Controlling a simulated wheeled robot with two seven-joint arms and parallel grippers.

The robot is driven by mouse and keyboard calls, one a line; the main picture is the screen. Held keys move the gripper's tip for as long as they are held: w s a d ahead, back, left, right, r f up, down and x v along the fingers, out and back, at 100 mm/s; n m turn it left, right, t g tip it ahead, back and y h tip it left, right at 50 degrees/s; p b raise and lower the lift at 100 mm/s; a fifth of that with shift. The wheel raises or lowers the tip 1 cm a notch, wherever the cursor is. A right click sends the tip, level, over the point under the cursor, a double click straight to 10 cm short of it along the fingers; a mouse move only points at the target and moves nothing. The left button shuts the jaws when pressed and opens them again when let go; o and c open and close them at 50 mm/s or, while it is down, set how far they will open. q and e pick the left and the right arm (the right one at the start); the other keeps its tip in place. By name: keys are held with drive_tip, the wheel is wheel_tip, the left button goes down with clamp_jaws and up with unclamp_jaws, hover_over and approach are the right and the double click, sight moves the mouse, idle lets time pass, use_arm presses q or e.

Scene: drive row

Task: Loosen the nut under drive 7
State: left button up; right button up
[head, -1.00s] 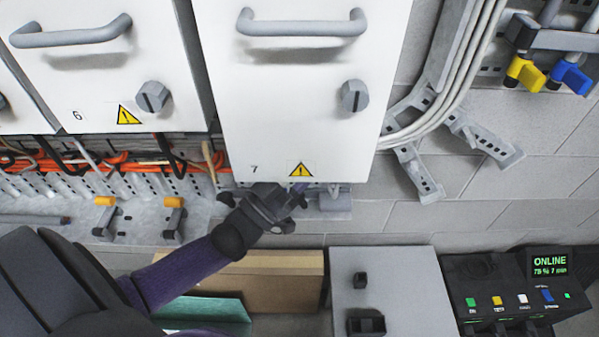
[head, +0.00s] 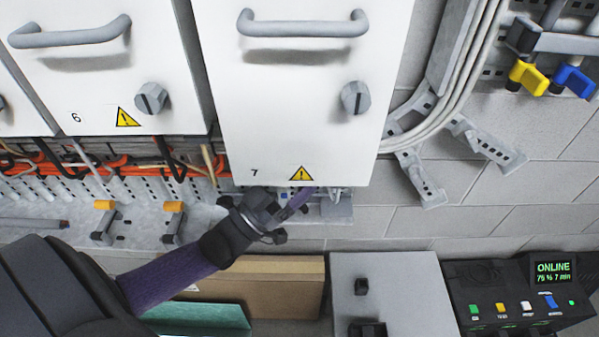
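Drive 7 (head: 290,110) is a white cabinet with a grey handle, a knob, the number 7 and a yellow warning triangle. My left gripper (head: 298,203) is just below its lower edge, near the triangle. Its fingers are small and partly hidden behind the wrist and the cabinet edge, so I cannot tell whether they are open or hold anything. A grey fitting (head: 338,208) shows under the drive, right of the gripper. I cannot make out the nut. My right gripper is not in view.
Drive 6 (head: 95,75) hangs to the left, above orange cables (head: 110,160). Two orange-topped clamps (head: 173,207) stand on the grey ledge. A cardboard box (head: 270,285), a grey box (head: 390,290) and a black panel reading ONLINE (head: 553,268) lie below.

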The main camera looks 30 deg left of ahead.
use_arm(q)
drive_tip(key=v, duration=0.8)
drive_tip(key=shift+b, duration=0.35)
drive_tip(key=shift+a, duration=0.1)
